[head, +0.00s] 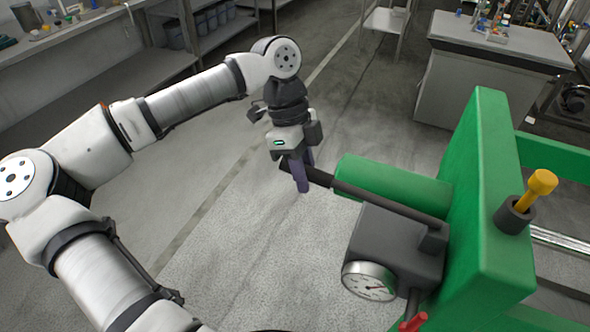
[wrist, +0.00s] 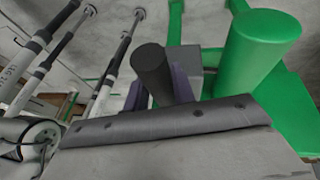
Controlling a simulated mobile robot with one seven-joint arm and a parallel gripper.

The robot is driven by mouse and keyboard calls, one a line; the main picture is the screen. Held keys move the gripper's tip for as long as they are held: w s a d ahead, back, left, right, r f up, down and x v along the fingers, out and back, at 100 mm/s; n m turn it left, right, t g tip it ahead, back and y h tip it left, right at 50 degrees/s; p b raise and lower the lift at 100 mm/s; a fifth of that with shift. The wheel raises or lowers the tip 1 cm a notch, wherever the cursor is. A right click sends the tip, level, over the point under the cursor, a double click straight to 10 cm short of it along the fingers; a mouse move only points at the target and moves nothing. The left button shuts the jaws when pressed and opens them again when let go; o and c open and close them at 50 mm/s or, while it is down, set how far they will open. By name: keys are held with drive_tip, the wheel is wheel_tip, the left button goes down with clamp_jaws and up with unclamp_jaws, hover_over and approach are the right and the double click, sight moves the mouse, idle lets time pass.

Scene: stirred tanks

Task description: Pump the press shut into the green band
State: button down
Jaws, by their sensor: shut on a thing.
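The green press (head: 485,190) stands at the right of the head view, with a green cylinder (head: 385,180) sticking out to the left. Below the cylinder is a dark grey pump block (head: 395,243) with a long dark lever (head: 370,200). My gripper (head: 300,176) is shut on the lever's free left end; the dark bar end (wrist: 152,70) shows between the purple fingers in the wrist view. The lever slopes up toward my gripper. A round white gauge (head: 370,281) sits on the block's front; its needle points right, and its bands are too small to read.
A red handle (head: 413,322) is below the block, and a yellow-topped pin (head: 538,188) stands in a dark socket on the press. A grey cabinet (head: 490,80) is behind. Shelving stands at upper left. The floor left of the press is clear.

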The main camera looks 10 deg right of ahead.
wheel_tip(320, 180, down, 3)
drive_tip(key=shift+r+g+h+b, duration=0.1)
drive_tip(key=shift+g+h+b, duration=0.2)
drive_tip(key=shift+h+b, duration=0.15)
drive_tip(key=c, duration=1.2)
unclamp_jaws()
drive_tip(key=shift+o, duration=0.2)
drive_tip(key=v, duration=1.4)
drive_tip(key=shift+b, duration=0.45)
